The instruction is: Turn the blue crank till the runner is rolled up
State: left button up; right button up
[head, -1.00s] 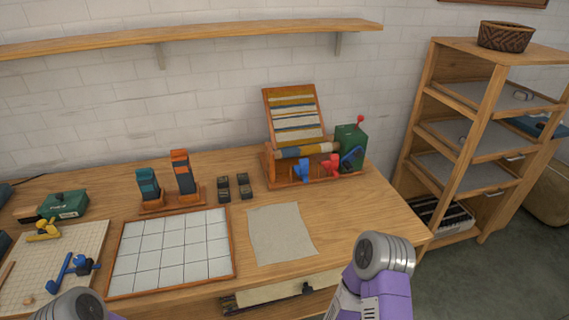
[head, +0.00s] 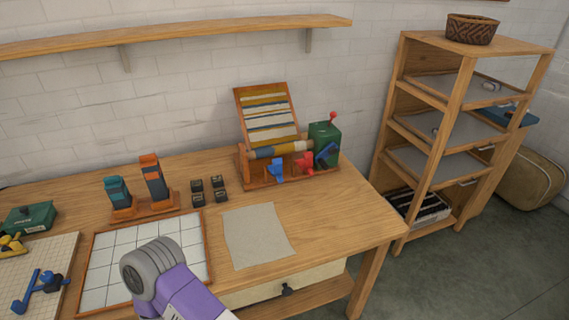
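The striped runner (head: 268,113) lies spread on a tilted wooden frame at the back of the table. Its stripes are cream, blue-grey and mustard. A roller (head: 281,149) with yellow, blue and light bands lies along the frame's lower edge. The blue crank (head: 326,155) is in front of the green box (head: 325,131) at the right end. A blue handle-like piece (head: 277,172) and a red one (head: 304,163) sit low at the front. Neither gripper's fingers show; only a purple and grey link of mine, seemingly the left arm, is in view, well short of the device.
A paper sheet (head: 258,236) lies on the table before the device. A white tiled tray (head: 188,230), two coloured blocks on a stand (head: 146,206) and several small dark blocks are to the left. A wooden shelf unit (head: 432,180) stands at the right.

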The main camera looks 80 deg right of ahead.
aim_at(332, 148)
jog(key=u, duration=0.05)
jog(key=k, duration=1.05)
jog(key=z, duration=1.8)
